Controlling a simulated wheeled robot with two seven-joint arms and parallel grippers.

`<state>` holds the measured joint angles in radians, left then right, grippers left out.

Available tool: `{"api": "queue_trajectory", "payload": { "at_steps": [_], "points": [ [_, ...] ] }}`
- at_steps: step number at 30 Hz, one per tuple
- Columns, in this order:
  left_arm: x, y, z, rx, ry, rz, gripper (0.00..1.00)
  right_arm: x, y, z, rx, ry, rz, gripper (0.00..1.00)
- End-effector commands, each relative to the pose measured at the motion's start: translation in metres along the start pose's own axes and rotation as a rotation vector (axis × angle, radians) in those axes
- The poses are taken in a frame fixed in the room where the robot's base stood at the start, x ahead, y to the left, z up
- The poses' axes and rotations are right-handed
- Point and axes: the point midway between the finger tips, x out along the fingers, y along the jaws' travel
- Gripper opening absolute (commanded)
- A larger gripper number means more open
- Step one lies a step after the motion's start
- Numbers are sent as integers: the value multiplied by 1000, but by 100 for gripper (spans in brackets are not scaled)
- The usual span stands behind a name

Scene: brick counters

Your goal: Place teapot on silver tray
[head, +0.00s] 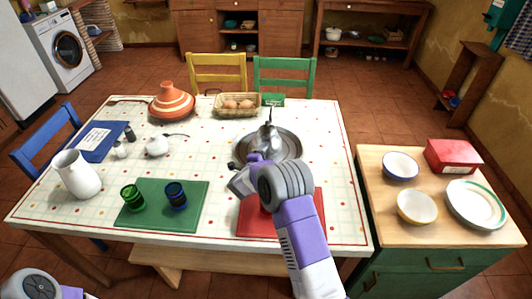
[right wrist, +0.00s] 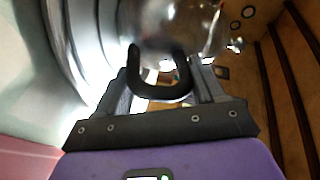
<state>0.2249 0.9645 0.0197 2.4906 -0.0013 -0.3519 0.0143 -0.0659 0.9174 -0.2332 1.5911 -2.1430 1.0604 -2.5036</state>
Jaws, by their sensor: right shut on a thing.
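The silver teapot (head: 268,137) appears upright over the round silver tray (head: 292,146) in the middle of the table. I cannot tell whether its base touches the tray. My right gripper (head: 256,158) is at the near side of the teapot, shut on its handle. In the right wrist view the dark looped handle (right wrist: 158,91) lies between the fingers (right wrist: 166,86), with the shiny teapot body (right wrist: 165,25) beyond. The tray's curved rim (right wrist: 70,45) shows at the left there. My left gripper is out of view; only part of my left arm shows at the bottom left.
A red mat (head: 252,218) lies under my right arm. A green mat (head: 160,218) holds a green glass (head: 132,198) and a blue glass (head: 175,194). A basket (head: 217,108) and a tagine (head: 171,104) stand behind. Bowls and a plate (head: 476,204) sit on the right counter.

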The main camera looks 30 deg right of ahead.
Motion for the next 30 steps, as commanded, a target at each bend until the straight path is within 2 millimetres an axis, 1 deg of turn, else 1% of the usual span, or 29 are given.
{"api": "queue_trajectory", "payload": {
  "at_steps": [1,5,6,11,19,22,26,30],
  "points": [
    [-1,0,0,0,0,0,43,0,-5,-1,5,3,-8,0],
    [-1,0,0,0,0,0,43,0,-5,-1,4,3,-8,0],
    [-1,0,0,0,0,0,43,0,0,0,-1,-1,2,70],
    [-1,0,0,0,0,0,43,0,0,0,-1,-1,2,95],
    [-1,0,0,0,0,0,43,-1,-1,0,-1,-1,1,95],
    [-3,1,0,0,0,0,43,-6,-2,0,-2,-2,1,95],
    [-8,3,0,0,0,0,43,-25,-3,1,-3,-4,1,95],
    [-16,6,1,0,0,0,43,-56,-4,1,-4,-6,0,95]
  ]
}}
